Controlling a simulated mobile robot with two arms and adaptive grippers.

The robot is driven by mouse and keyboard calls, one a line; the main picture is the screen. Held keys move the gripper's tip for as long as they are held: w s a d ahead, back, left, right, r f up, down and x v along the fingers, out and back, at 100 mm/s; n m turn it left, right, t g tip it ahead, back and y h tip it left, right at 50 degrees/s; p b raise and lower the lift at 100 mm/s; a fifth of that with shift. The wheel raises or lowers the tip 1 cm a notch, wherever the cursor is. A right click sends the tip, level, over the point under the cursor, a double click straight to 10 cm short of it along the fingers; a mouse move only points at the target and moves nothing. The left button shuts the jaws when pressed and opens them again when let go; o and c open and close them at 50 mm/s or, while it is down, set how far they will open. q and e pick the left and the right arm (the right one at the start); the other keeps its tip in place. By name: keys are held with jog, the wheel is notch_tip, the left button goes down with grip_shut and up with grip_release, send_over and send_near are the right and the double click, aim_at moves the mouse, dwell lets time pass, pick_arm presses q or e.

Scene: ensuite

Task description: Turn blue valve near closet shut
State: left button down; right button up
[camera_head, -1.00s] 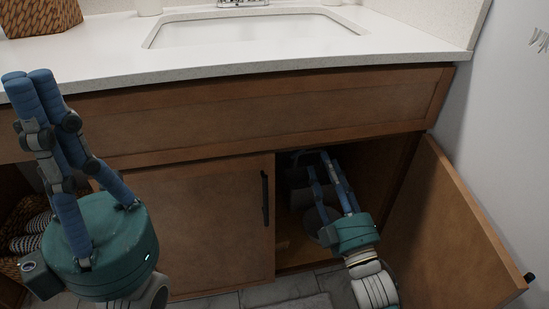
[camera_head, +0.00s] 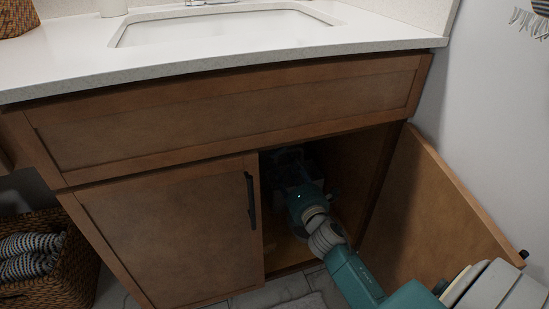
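My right arm reaches into the open right side of the wooden vanity cabinet (camera_head: 236,117). My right gripper (camera_head: 287,160) is deep in the dark opening, and its fingers are too dark and hidden to tell whether they are open or shut. The blue valve does not show; the cabinet's inside is dark and partly blocked by my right arm. My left gripper is out of the picture.
The right cabinet door (camera_head: 440,205) stands open beside my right arm. The left door (camera_head: 165,232) is shut, with a black handle (camera_head: 251,200). A wicker basket (camera_head: 70,265) with rolled towels stands at left. A sink (camera_head: 225,27) is in the countertop above.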

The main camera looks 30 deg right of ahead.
aim_at(278, 153)
jog(key=b+x, duration=0.1)
jog(key=x, duration=0.5)
jog(key=shift+w+b, duration=0.25)
jog(key=shift+b, duration=0.05)
grip_shut()
